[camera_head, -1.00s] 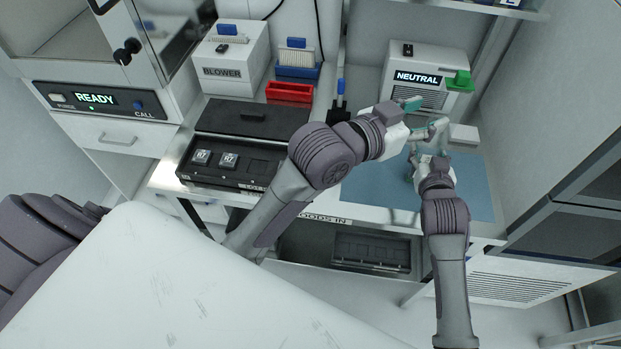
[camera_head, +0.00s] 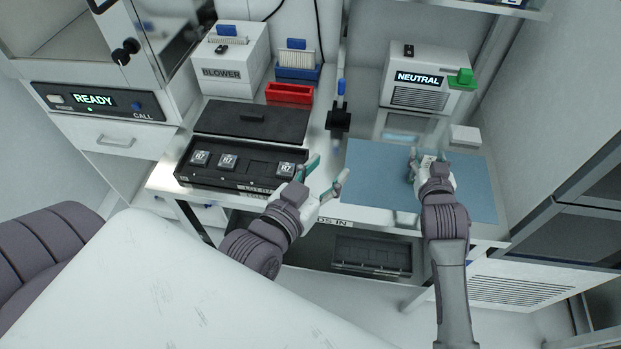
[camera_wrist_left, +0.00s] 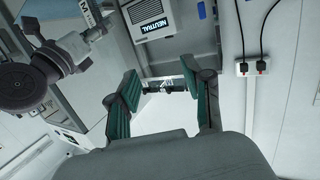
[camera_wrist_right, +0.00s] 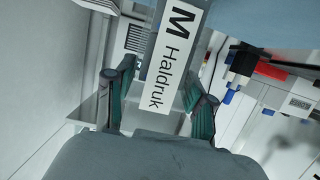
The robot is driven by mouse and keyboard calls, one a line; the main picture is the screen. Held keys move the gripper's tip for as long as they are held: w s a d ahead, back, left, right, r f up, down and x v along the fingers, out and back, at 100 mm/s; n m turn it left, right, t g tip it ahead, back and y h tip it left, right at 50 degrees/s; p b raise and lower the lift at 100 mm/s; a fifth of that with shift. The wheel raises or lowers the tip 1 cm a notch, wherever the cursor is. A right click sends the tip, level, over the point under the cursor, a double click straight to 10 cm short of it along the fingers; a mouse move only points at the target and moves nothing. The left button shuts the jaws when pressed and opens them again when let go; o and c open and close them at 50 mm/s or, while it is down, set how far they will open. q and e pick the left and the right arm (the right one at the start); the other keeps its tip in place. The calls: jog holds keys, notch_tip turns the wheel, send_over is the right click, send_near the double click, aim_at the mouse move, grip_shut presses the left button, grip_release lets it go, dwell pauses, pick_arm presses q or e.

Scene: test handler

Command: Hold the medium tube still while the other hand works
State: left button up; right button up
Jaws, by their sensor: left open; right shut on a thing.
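The medium tube (camera_wrist_right: 172,60), with a white label reading "M Haldruk", is between the fingers of my right gripper (camera_head: 427,162), which is shut on it over the blue mat. In the head view the tube is small and mostly covered by the fingers. Part of its "M" label shows at the top of the left wrist view (camera_wrist_left: 87,12). My left gripper (camera_head: 327,176) is open and empty, at the right end of the black tray and left of the mat. Its two spread green fingers show with nothing between them in the left wrist view (camera_wrist_left: 161,90).
The black tray (camera_head: 210,178) holds three R7 chips, the rightmost (camera_head: 286,168) near my left gripper. A black lid (camera_head: 225,121) lies behind it. The blue mat (camera_head: 375,185) is mostly clear. The NEUTRAL box (camera_head: 425,75), BLOWER box (camera_head: 235,55) and red bin (camera_head: 289,93) stand behind.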

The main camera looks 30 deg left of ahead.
pick_arm(q)
jog(key=shift+s+a+f+n+y, duration=0.15)
jog(key=shift+s+a+f+y, duration=0.1)
jog(key=shift+s+a, duration=0.25)
jog(key=shift+s+a+f+n+y, duration=0.15)
jog(key=shift+s+a+f, duration=0.1)
jog(key=shift+s+a, duration=0.2)
